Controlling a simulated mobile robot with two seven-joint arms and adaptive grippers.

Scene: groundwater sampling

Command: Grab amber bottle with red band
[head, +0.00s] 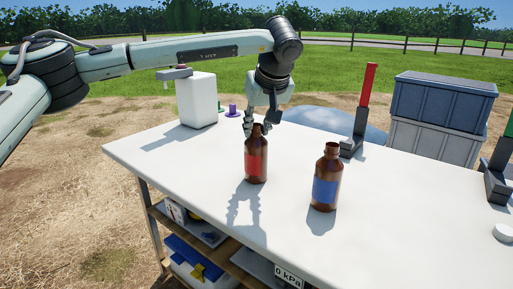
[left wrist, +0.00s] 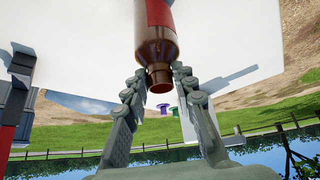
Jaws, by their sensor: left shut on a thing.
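The amber bottle with the red band (head: 256,162) stands upright on the white table; its base appears to be on the tabletop. My left gripper (head: 262,122) comes down from above and is shut on its neck. In the left wrist view, the fingers of the left gripper (left wrist: 158,88) lie on both sides of the neck of the red-banded bottle (left wrist: 157,50), and its open mouth faces the camera. A second amber bottle, with a blue band (head: 326,188), stands apart to the right. My right gripper is not in view.
The white table (head: 150,155) has free room at its left. A white jug (head: 197,100) and a purple cap (head: 233,111) are behind. A red-topped upright stand (head: 363,110) is behind the blue-banded bottle. Stacked crates (head: 440,105) stand beyond the table.

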